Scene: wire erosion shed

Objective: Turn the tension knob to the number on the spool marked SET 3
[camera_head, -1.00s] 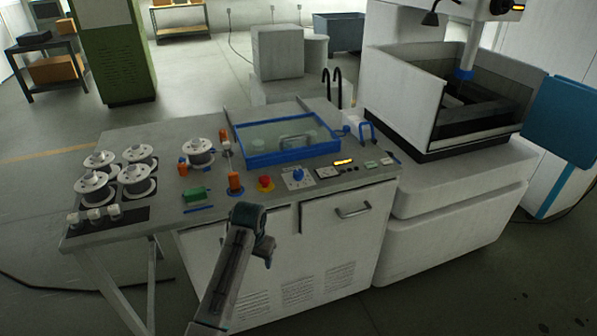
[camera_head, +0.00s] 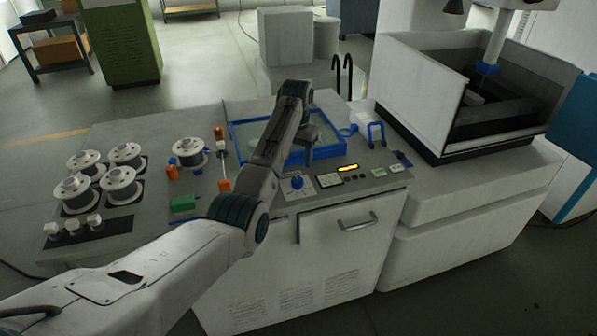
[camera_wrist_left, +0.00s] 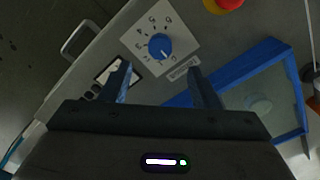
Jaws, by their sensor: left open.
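The blue tension knob (camera_head: 297,183) sits on a white dial plate on the bench's front panel. My left gripper (camera_head: 308,152) is above the panel, over the near edge of the blue-framed window. Its open fingers (camera_wrist_left: 158,76) point toward the knob, apart from it and empty between. White spools (camera_head: 120,176) stand on the left of the bench, and one more spool (camera_head: 187,152) stands nearer the middle. No SET 3 marking is readable. My right gripper is not in view.
A red button (camera_wrist_left: 228,3) is close to the dial. A blue-framed window (camera_head: 330,155) lies behind it.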

